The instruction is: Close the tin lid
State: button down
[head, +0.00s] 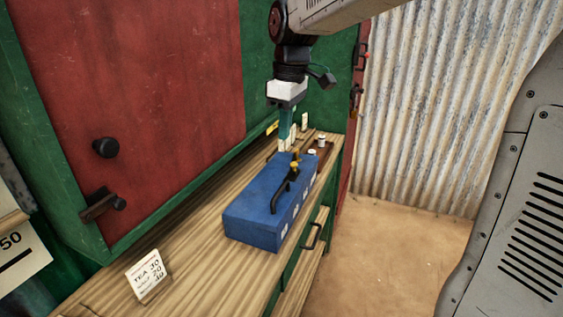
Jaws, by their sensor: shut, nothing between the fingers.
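The blue tin (258,207) stands on the wooden counter. Its top looks flat, with no raised lid visible; I cannot tell whether the lid is fully down. A dark handle (278,200) with a yellow piece near its far end runs along the tin's right upper edge. My gripper (287,143) points down near the tin's far end, its teal fingers shut and empty. Whether its tips touch the tin cannot be told.
The counter (190,265) is clear to the left of the tin. A price card (146,275) stands near its front. Small cards and a brown tray with white items (322,142) are beyond the tin. A green and red wall borders the left.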

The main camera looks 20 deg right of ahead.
aim_at(280, 189)
jog(key=f, duration=0.9)
jog(key=a+f, duration=0.1)
jog(key=f, duration=0.3)
jog(key=shift+w+f, duration=0.25)
jog(key=shift+f, duration=0.05)
